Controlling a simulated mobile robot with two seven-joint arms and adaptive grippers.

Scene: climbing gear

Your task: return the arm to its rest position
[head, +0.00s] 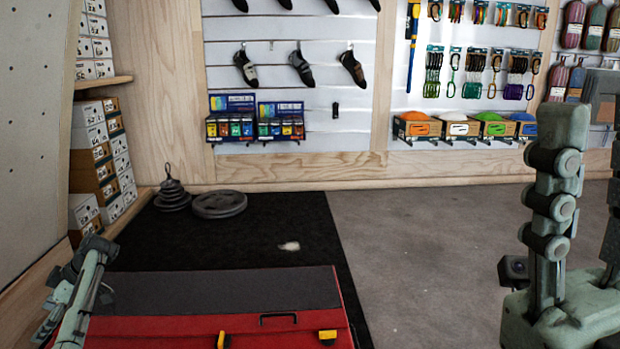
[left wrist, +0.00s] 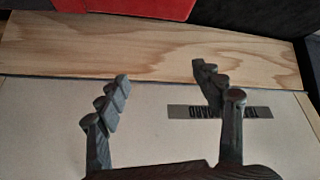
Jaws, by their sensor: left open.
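My left gripper (head: 90,252) is at the lower left of the head view, beside the left edge of the red case and close to the leaning wall panel. In the left wrist view, its two dark fingers (left wrist: 162,85) stand well apart with nothing between them. Behind the fingers are a pale panel (left wrist: 60,115) with a dark printed label and a strip of wood (left wrist: 150,45).
A red case (head: 180,328) with a dark top and yellow latches lies in front. Weight plates (head: 219,204) rest on the black mat (head: 250,235) behind it. Shoe boxes (head: 100,150) are stacked at the left. Grey floor (head: 430,250) is clear at centre right.

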